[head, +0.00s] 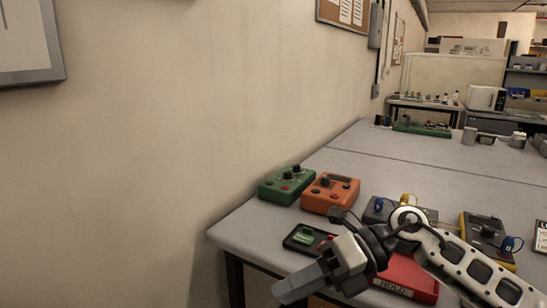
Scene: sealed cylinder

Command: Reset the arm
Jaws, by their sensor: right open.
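My right arm comes in from the lower right, white with dark joints, bent over the front of the grey table (240,226). Its grey gripper (292,288) points to the lower left, past the table's front edge. I see it from the side, so the gap between its fingers is hard to make out; nothing shows held in it. My left gripper is not in view.
A green box (284,186), an orange box (330,193), a dark tray (292,242), a red HOLD panel (407,277) and a yellow meter (487,238) lie near the arm. A wall borders the table's left. The table's middle is clear.

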